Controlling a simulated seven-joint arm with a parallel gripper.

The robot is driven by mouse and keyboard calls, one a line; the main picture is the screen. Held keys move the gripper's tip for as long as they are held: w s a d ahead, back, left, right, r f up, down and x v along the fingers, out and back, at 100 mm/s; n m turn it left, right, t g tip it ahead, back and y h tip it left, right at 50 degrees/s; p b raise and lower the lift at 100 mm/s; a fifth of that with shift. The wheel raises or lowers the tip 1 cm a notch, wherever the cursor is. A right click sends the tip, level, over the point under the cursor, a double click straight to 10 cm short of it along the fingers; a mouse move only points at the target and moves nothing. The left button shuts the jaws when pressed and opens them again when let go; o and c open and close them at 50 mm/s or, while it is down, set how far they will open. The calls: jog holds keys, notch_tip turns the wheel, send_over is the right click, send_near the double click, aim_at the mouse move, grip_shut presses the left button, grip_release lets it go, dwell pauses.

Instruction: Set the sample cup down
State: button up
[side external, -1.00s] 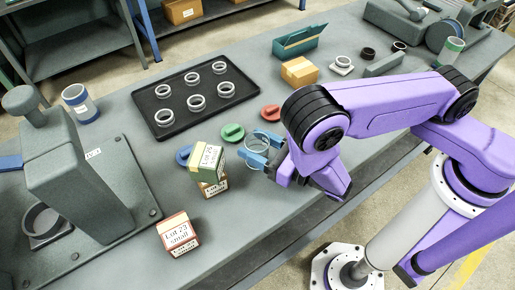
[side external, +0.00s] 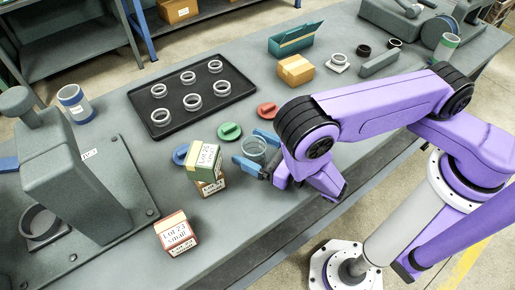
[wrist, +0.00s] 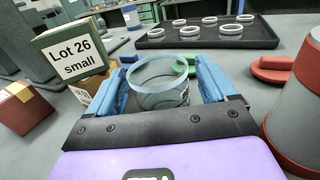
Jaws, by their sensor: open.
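The sample cup (side external: 253,149) is a clear, ring-rimmed cup standing upright on the bench, as far as I can tell. In the wrist view the cup (wrist: 160,80) sits between the two blue fingers. My gripper (side external: 257,152) is open around it, with a finger on each side. In the wrist view small gaps show between the fingers and the cup wall; my gripper (wrist: 164,88) hides the cup's near lower part.
Blue (side external: 181,153), green (side external: 229,131) and red (side external: 267,110) lids lie nearby. A black tray (side external: 216,110) holds several rings. A Lot 23 box (side external: 176,235) and a press (side external: 75,170) are farther left.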

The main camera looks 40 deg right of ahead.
aim_at(264, 153)
jog(key=shift+r, duration=0.15)
jog(key=shift+v, duration=3.8)
